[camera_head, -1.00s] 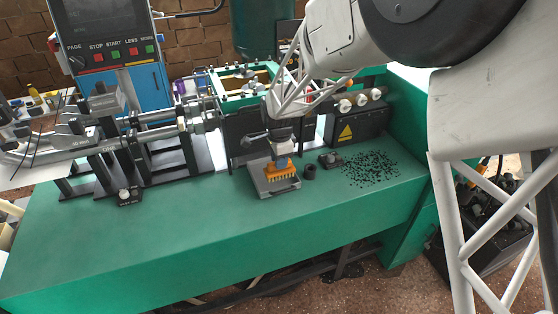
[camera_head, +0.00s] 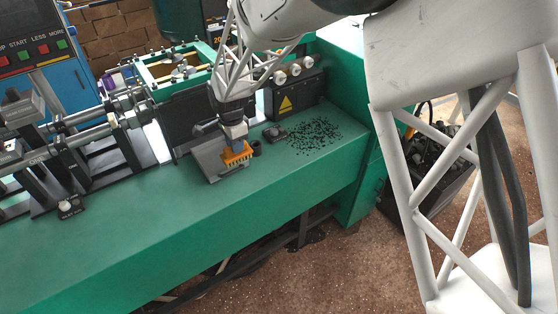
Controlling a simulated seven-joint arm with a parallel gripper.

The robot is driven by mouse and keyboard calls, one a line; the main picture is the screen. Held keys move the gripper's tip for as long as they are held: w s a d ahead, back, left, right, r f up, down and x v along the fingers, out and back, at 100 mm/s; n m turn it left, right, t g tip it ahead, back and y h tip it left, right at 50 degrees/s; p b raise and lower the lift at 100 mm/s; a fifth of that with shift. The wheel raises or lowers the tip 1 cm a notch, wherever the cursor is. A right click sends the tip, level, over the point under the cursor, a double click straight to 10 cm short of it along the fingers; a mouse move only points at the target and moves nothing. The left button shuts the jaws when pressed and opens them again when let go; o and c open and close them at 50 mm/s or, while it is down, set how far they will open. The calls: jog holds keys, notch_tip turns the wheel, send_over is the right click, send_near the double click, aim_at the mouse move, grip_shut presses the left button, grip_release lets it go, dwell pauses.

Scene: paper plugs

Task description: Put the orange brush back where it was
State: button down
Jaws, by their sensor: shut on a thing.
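The orange brush (camera_head: 238,157) is in the middle of the head camera view, with its orange bristle block facing down. My gripper (camera_head: 234,138) is shut on the brush from above. The brush is over the front right part of a grey tray or dustpan (camera_head: 211,160) on the green bench. I cannot tell whether the bristles touch the tray. The upper part of the brush is hidden by my gripper.
Black bits (camera_head: 314,136) lie scattered on the green bench (camera_head: 185,215) at the right. A small black cup (camera_head: 256,148) and a dark block (camera_head: 274,132) stand beside the tray. A black box with a yellow warning sign (camera_head: 286,104) stands behind. The bench front is clear.

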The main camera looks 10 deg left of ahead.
jog(key=s+d+f, duration=0.1)
jog(key=s+d, duration=0.1)
jog(key=d, duration=0.8)
jog(key=s+d, duration=0.3)
jog(key=d, duration=0.7)
jog(key=shift+s+d+f, duration=0.3)
jog(key=shift+d+f, duration=0.1)
jog(key=shift+w, duration=0.15)
jog(key=w+a, duration=0.3)
jog(key=w, duration=0.4)
jog(key=w+a+f, duration=0.1)
jog(key=w+a, duration=0.2)
jog(key=w, duration=0.4)
jog(key=shift+w+a+f, duration=0.15)
jog(key=shift+w+f, duration=0.05)
jog(key=shift+w, duration=0.05)
jog(key=shift+f, duration=0.1)
jog(key=shift+f, duration=1.65)
jog(key=shift+f, duration=0.15)
jog(key=c, duration=0.9)
grip_release()
jog(key=shift+c, duration=0.2)
